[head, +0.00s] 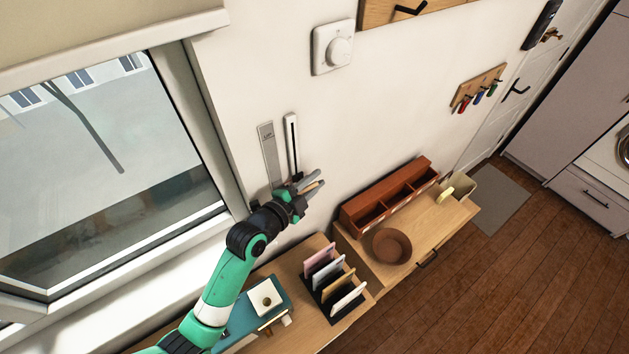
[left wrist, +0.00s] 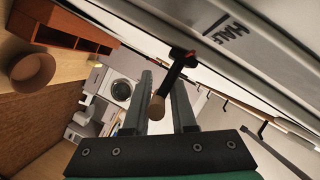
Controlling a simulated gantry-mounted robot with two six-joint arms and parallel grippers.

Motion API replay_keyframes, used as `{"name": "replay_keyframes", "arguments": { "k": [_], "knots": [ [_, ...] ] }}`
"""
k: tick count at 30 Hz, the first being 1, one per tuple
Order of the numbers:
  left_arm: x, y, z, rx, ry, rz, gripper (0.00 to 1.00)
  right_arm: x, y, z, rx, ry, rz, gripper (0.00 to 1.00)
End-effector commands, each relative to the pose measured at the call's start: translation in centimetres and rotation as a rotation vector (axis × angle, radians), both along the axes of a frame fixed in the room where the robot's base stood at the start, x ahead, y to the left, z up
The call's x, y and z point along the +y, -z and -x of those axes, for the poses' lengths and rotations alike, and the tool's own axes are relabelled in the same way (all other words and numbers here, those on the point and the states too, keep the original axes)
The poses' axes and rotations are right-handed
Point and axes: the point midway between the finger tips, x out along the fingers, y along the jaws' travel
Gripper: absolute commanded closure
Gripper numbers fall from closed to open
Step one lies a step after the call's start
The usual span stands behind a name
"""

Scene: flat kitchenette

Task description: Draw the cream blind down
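The cream blind (head: 70,25) shows at the top left of the head view, above the window glass, with a pale bar along its bottom edge. Right of the window, a white upright track with a dark slot (head: 292,145) is on the wall beside a grey marked plate (head: 268,150). The plate's lettering (left wrist: 230,30) shows large in the left wrist view. My left gripper (head: 316,184) is at the track's lower end. In the left wrist view its fingers (left wrist: 165,85) are apart, with a black lever with a wooden knob (left wrist: 156,107) between them. My right gripper is not in view.
A white dial (head: 338,48) is on the wall above right. Below stand a letter rack (head: 335,285), a teal box (head: 245,315), a brown bowl (head: 391,246) and a reddish-brown divided box (head: 385,197). Wall right of the gripper is bare.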

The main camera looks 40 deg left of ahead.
Motion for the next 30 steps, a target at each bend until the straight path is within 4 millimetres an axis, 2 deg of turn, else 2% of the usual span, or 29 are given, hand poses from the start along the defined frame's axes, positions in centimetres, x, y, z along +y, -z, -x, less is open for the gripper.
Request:
{"name": "replay_keyframes", "arguments": {
  "k": [1, 3, 30],
  "knots": [
    [-0.02, 0.13, 0.02, 0.003, 0.0, 0.001, 0.9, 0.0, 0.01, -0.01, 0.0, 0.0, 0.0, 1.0],
    [-0.02, 0.14, 0.03, 0.003, 0.0, 0.001, 1.0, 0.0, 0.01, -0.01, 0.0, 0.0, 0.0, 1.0],
    [-0.04, 0.15, 0.05, 0.004, 0.001, 0.004, 1.0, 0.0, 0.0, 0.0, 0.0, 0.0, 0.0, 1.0]
  ]
}}
